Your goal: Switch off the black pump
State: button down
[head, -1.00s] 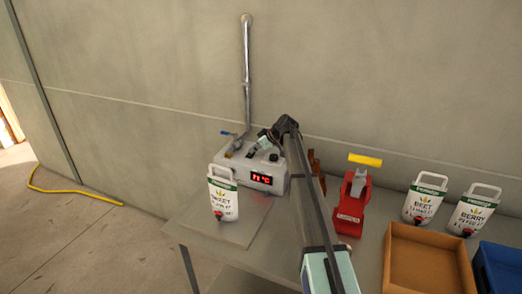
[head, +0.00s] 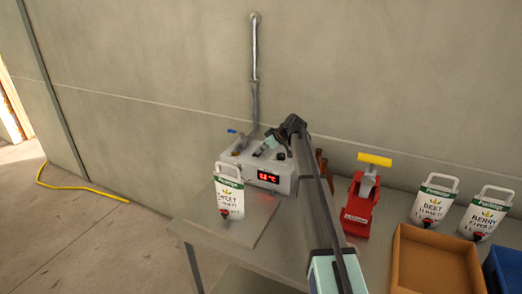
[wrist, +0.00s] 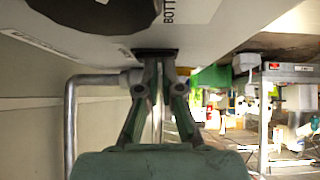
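A grey machine (head: 256,180) with a red lit display stands at the back of the table; it carries a blue-handled valve (head: 233,132) and dark controls on top. In the wrist view its light panel (wrist: 215,28) fills the top, with a large black round knob (wrist: 95,12) and part of a printed label. My gripper (wrist: 157,62) has its fingertips together at a small black part (wrist: 156,52) on that panel, which looks like a switch. The tips appear to touch it, and they cover most of it, so its position cannot be told. No separate black pump is identifiable.
A white pouch (head: 230,198) stands before the machine. A red tool with a yellow handle (head: 373,160) and two white pouches (head: 434,202) (head: 488,213) are to the right, behind a brown tray (head: 402,270) and a blue tray (head: 507,268). A metal pipe (head: 254,70) rises behind the machine.

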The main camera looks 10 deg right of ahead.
jog(key=shift+s+a+f, duration=0.1)
jog(key=shift+f, duration=0.05)
jog(key=shift+r, duration=0.55)
notch_tip(320, 180, up, 3)
jog(key=shift+r, duration=0.1)
jog(key=b+v, duration=0.3)
jog(key=v, duration=0.7)
